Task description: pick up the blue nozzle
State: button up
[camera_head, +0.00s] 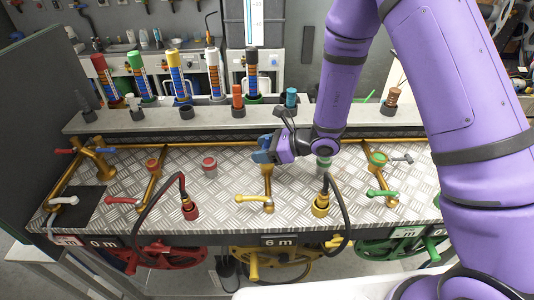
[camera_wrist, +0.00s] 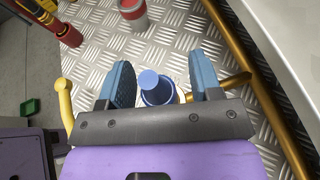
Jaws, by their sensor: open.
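The blue nozzle (camera_wrist: 154,88) shows in the wrist view as a blue cylinder with a wider, lighter-rimmed base. It stands between the two blue-grey fingers of my gripper (camera_head: 263,152), which are open with a gap on each side. In the head view my gripper is low over the middle of the metal plate, at the upper end of a brass pipe (camera_head: 268,182). The gripper hides the nozzle there. I cannot tell from the wrist view how the nozzle's base is seated.
A red-topped grey cylinder (camera_head: 209,166) stands left of my gripper. A yellow lever (camera_head: 253,198) is just in front. Black hoses end in a red fitting (camera_head: 190,208) and a yellow fitting (camera_head: 321,205). A brass rail (camera_wrist: 268,88) runs behind. A teal nozzle (camera_head: 291,97) stands on the back shelf.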

jog(key=shift+a+f, duration=0.1)
jog(key=shift+a, duration=0.1)
grip_shut()
jog(key=shift+r, duration=0.2)
